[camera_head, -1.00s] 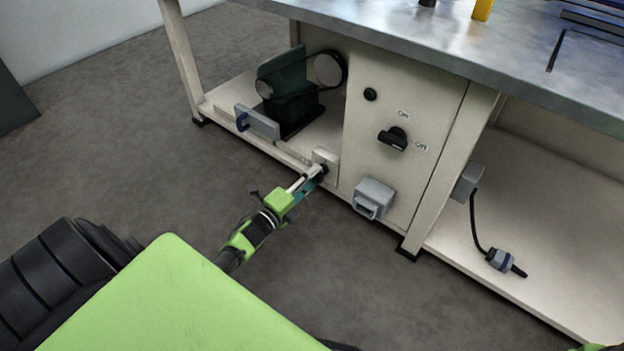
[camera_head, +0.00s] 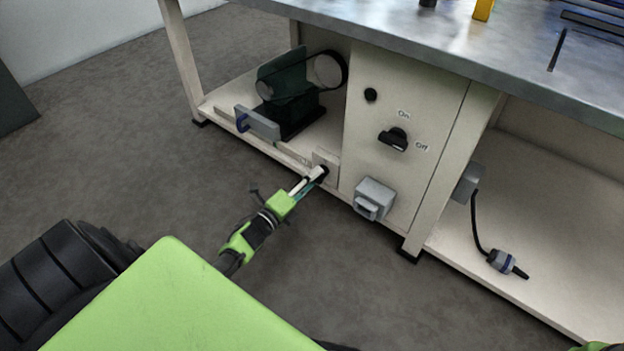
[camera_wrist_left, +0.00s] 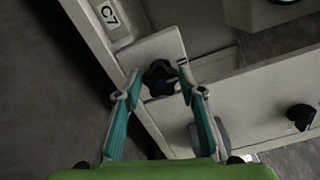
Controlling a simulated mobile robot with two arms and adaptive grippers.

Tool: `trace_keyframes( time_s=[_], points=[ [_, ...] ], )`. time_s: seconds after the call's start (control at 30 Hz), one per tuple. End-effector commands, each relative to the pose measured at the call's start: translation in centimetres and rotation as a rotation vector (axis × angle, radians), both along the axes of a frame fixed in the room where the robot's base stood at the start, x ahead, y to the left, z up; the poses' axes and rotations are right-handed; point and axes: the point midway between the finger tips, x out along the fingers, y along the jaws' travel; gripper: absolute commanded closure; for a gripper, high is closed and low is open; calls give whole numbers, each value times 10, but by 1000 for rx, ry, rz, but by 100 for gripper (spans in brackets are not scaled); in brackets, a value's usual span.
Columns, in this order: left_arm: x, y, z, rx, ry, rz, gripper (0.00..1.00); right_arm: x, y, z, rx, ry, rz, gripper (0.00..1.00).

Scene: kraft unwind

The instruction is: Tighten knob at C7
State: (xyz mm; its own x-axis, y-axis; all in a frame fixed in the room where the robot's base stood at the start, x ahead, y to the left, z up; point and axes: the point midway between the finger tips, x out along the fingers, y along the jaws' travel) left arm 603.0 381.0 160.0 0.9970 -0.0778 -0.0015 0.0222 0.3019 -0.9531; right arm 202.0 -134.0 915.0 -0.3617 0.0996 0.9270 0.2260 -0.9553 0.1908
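In the head view my left gripper (camera_head: 312,180) reaches the plate (camera_head: 328,160) and mostly hides the knob. My right gripper does not show clearly.
Above are a green belt-driven machine (camera_head: 290,95), a black switch (camera_head: 393,139) marked On and Off, and a grey socket box (camera_head: 374,194) close right of my left gripper. A cabled plug (camera_head: 501,261) lies on the right shelf. The floor in front is clear.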

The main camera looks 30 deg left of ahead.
Motion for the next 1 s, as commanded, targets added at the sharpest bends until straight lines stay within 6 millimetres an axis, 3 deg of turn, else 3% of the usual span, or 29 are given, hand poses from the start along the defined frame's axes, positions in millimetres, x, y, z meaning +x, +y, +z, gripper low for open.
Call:
trace_keyframes(
  time_s=[0.47, 1.0],
  points=[
    [-6, 0, 0, -1, 1, 0, 49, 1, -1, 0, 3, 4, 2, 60],
    [-106, 9, -1, -2, 4, 3, 49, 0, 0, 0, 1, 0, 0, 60]
  ],
)
